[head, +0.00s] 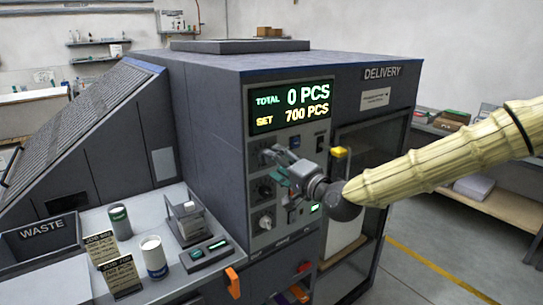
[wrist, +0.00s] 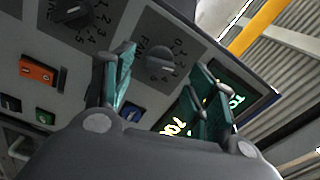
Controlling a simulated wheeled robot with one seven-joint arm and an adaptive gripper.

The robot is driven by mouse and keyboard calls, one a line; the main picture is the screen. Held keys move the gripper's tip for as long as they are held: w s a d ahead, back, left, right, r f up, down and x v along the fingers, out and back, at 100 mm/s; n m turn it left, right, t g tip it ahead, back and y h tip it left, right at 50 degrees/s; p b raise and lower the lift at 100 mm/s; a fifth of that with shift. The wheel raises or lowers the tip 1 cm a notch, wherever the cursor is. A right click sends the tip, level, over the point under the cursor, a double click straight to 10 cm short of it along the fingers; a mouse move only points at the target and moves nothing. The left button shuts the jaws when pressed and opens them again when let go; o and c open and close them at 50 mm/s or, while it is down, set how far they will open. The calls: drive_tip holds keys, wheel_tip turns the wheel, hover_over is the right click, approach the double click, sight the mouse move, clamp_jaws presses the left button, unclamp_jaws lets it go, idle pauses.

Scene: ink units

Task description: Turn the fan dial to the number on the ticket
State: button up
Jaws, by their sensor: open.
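The fan dial (wrist: 160,61) is a grey knob on a dark plate marked FAN, with small numbers around it, in the wrist view. I cannot tell for sure which number it points at. My gripper (wrist: 165,88) is open, its teal-padded fingers either side of the dial in the picture, apart from it. In the head view my gripper (head: 274,166) is at the panel's upper left and hides most of that dial. Two small dark cards with yellow print, a rear ticket (head: 100,248) and a front ticket (head: 121,274), stand at lower left; their small print is hard to read.
A display (head: 291,106) reads total 0 PCS, set 700 PCS. Other knobs (head: 265,221) sit lower on the panel. A second numbered dial (wrist: 76,10) and an orange switch (wrist: 39,72) are nearby. A white-topped cup (head: 153,257) and a waste bin (head: 42,241) stand left.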

drive_tip(key=shift+p+x, duration=0.45)
drive_tip(key=shift+x, duration=1.35)
drive_tip(key=c, duration=1)
